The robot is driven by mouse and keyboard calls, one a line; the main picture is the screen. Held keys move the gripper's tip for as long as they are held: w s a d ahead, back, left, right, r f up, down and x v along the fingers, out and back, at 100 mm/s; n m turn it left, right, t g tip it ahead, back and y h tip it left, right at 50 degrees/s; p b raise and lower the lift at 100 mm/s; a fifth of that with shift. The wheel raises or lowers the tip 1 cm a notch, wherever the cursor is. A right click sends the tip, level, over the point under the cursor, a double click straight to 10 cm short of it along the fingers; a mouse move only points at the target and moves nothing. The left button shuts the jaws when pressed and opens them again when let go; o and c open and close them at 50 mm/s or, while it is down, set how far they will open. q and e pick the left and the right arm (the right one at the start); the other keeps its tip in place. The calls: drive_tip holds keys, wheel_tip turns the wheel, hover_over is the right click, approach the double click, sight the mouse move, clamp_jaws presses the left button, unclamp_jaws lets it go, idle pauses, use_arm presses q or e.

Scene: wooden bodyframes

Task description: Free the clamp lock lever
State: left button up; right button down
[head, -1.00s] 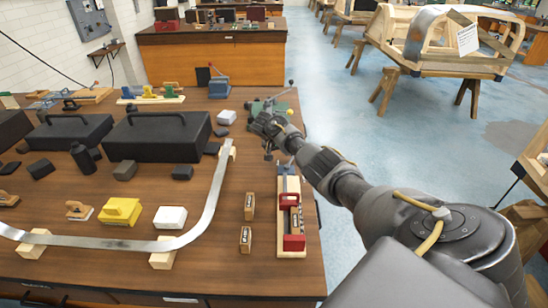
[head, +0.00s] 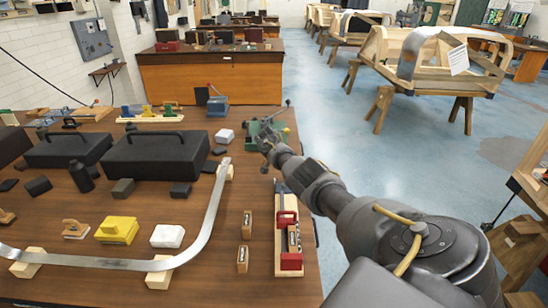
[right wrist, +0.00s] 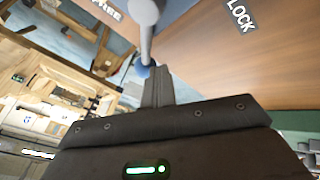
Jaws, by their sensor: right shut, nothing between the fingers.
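A green clamp-like fixture (head: 255,134) with thin levers stands at the far right corner of the bench. A dark-knobbed lever (head: 287,103) sticks up from it. My right gripper (head: 268,152) is at the near side of this fixture and partly covers it. In the right wrist view the gripper (right wrist: 158,80) has its fingers together and empty. A grey rod with a rounded end (right wrist: 145,12) runs down to a blue ball (right wrist: 144,71) close by the fingertips. Whether they touch I cannot tell. A "LOCK" label (right wrist: 241,16) lies on the brown surface. My left gripper is out of view.
A red clamp on a wooden base (head: 288,250) stands near the bench's right edge, with small wooden blocks (head: 243,259) beside it. A bent metal strip (head: 205,225), a yellow block (head: 117,230) and a black case (head: 155,158) lie left. Open floor is right.

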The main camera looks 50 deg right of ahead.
drive_tip(key=shift+s+d, duration=0.2)
drive_tip(key=shift+s, duration=0.15)
drive_tip(key=shift+s+m+g+y+p, duration=0.35)
drive_tip(key=shift+s+m+g, duration=0.1)
drive_tip(key=shift+m, duration=0.25)
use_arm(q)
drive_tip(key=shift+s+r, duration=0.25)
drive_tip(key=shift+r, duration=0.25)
use_arm(e)
drive_tip(key=shift+s, duration=0.35)
use_arm(q)
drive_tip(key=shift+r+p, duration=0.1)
drive_tip(key=shift+p, duration=0.25)
use_arm(e)
drive_tip(key=shift+s, duration=0.2)
